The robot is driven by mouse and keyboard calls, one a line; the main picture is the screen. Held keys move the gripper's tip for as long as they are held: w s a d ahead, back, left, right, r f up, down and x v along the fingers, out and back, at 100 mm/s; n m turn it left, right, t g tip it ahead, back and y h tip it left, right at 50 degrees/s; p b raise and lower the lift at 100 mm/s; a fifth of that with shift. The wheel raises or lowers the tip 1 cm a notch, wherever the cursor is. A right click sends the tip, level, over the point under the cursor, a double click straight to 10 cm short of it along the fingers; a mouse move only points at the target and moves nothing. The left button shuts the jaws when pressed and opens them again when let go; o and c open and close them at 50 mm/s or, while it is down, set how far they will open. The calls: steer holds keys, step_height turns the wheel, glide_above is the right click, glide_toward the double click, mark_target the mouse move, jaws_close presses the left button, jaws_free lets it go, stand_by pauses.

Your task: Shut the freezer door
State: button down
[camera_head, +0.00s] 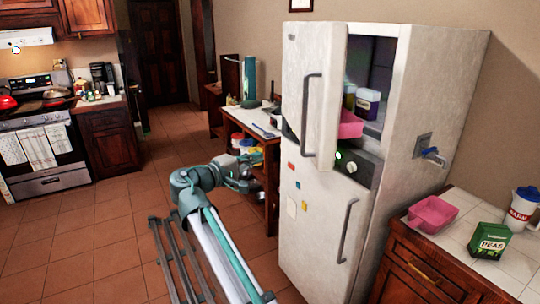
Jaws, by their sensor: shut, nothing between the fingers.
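The freezer door (307,70) is the upper white door of the tall fridge (432,85). It stands open, hinged at the left, with a grey vertical handle (309,115) near its free edge. The freezer compartment (380,55) shows to the right of that edge. Inside are a pink tub (350,124), a purple-and-white container (367,103) and a green-topped one (349,95). My gripper (259,160) is shut and empty, left of the fridge and apart from the door in the picture. Its fingertips are small and hard to make out.
The lower fridge door (312,225) is shut. A tiled counter (487,236) at the right holds a pink tray (432,214), a green peas box (490,241) and a white jug (522,205). A wooden shelf unit (262,185) stands left of the fridge. The floor (90,230) is open at left.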

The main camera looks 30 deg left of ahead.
steer(key=w+d+p, duration=0.4)
steer(key=w+d, duration=0.3)
steer(key=w, duration=0.3)
steer(key=shift+w+p, duration=0.15)
steer(key=shift+p, duration=0.25)
